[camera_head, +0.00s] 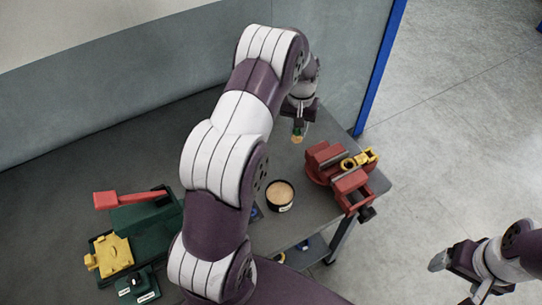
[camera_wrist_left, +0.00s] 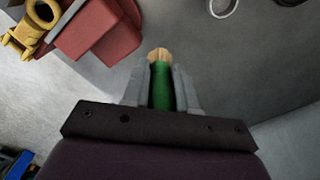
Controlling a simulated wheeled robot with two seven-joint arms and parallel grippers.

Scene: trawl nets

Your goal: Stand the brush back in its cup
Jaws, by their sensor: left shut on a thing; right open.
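My left gripper (camera_head: 299,124) is shut on the brush (camera_wrist_left: 160,82), which has a green handle and a tan end pointing away from the jaws. In the head view the brush (camera_head: 297,137) hangs below the gripper, left of the vise. A round black container (camera_head: 280,204) with a tan top or inside and a pale label stands on the bench nearer to me; I cannot tell whether it is the brush's cup. My right gripper (camera_head: 453,280) is open and empty, off the bench at the lower right.
A red vise (camera_head: 352,186) with a yellow part (camera_head: 358,161) stands at the bench's right end. A green box with a red bar (camera_head: 130,199) and a yellow block (camera_head: 110,256) sit at the left. A pale ring (camera_wrist_left: 222,8) shows in the wrist view. My left arm hides mid-bench.

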